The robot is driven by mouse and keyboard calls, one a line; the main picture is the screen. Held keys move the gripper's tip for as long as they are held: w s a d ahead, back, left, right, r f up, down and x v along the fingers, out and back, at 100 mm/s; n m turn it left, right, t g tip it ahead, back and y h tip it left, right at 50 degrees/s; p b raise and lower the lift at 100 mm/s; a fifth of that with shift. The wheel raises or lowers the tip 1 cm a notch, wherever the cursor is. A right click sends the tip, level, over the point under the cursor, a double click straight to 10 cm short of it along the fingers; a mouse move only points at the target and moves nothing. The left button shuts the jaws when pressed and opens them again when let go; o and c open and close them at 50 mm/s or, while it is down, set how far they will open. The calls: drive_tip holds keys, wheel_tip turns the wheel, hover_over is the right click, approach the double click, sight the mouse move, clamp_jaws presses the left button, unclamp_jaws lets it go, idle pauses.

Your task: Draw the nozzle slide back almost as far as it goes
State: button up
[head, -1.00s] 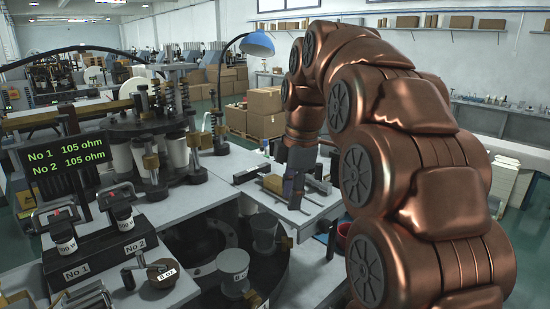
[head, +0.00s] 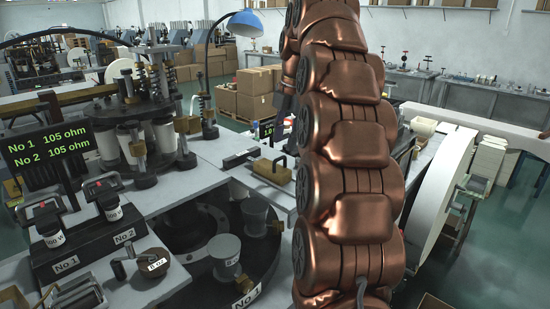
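A tan block with a black handle (head: 271,172) sits on the light grey machine top, just left of my arm. It may be the nozzle slide, but no label shows this. A dark piece that looks like part of my gripper (head: 286,104) shows at the left edge of my copper arm, above and behind the block. It appears apart from the block. The arm hides the rest of the gripper, so its fingers do not show.
A dark round turntable (head: 190,262) with grey cups lies front left. A large white reel (head: 442,205) stands right of my arm. Cardboard boxes (head: 255,92) stand behind.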

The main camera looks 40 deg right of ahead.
sight(280, 158)
drive_tip(key=f+b, duration=0.2)
drive_tip(key=shift+w+a+f, duration=0.2)
drive_tip(key=shift+w+f, duration=0.1)
drive_tip(key=shift+f, duration=0.05)
drive_tip(key=shift+r, duration=0.3)
drive_tip(key=shift+w+a+f+p, duration=0.1)
drive_tip(key=shift+w+f+p, duration=0.1)
drive_tip(key=shift+f, duration=0.4)
drive_tip(key=shift+w+f+p, duration=0.1)
drive_tip(key=shift+f+p, duration=0.05)
drive_tip(key=shift+f, duration=0.4)
clamp_jaws()
